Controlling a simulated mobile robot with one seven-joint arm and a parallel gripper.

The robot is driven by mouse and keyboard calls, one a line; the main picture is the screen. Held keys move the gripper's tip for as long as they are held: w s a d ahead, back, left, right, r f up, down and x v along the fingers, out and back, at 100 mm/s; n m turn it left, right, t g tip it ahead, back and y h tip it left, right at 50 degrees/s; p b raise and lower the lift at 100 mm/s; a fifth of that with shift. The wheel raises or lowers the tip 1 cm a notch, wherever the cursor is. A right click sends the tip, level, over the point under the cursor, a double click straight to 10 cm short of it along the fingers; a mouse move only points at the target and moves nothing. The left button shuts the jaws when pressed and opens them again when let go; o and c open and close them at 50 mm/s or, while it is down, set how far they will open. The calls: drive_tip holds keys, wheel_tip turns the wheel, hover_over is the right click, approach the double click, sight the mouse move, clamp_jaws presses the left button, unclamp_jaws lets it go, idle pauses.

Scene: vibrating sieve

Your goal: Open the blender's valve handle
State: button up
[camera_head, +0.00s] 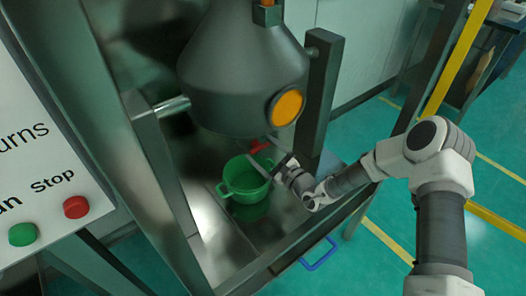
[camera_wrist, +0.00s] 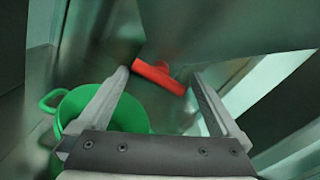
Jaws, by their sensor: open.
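The blender (camera_head: 230,65) is a dark grey hopper with an orange round cap on its front. Its red valve handle (camera_head: 259,146) shows below the hopper, and in the wrist view the red handle (camera_wrist: 160,76) lies ahead, between and just beyond the fingertips. My gripper (camera_head: 266,168) is under the hopper beside the handle. In the wrist view its two fingers (camera_wrist: 160,75) are spread apart with nothing held between them. I cannot tell whether a fingertip touches the handle.
A green pot (camera_head: 243,182) with side handles stands on the metal tray below the hopper, close under my gripper. Dark frame posts (camera_head: 318,100) flank the hopper. A control panel (camera_head: 45,150) with green and red buttons is at left. A blue handle (camera_head: 319,255) sticks out in front.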

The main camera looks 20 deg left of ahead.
clamp_jaws()
idle(0.4)
drive_tip(key=shift+m+p, duration=0.3)
drive_tip(key=m+p, duration=0.7)
drive_tip(key=m, duration=0.8)
drive_tip(key=shift+t, duration=0.3)
drive_tip(key=c, duration=1.4)
unclamp_jaws()
drive_tip(key=shift+s+m+p, duration=0.1)
drive_tip(key=shift+m+p, duration=0.2)
drive_tip(key=shift+m, duration=0.9)
drive_tip(key=shift+o, duration=0.4)
drive_tip(key=shift+m, duration=0.3)
drive_tip(key=shift+o, duration=0.2)
drive_tip(key=shift+s+a, duration=0.1)
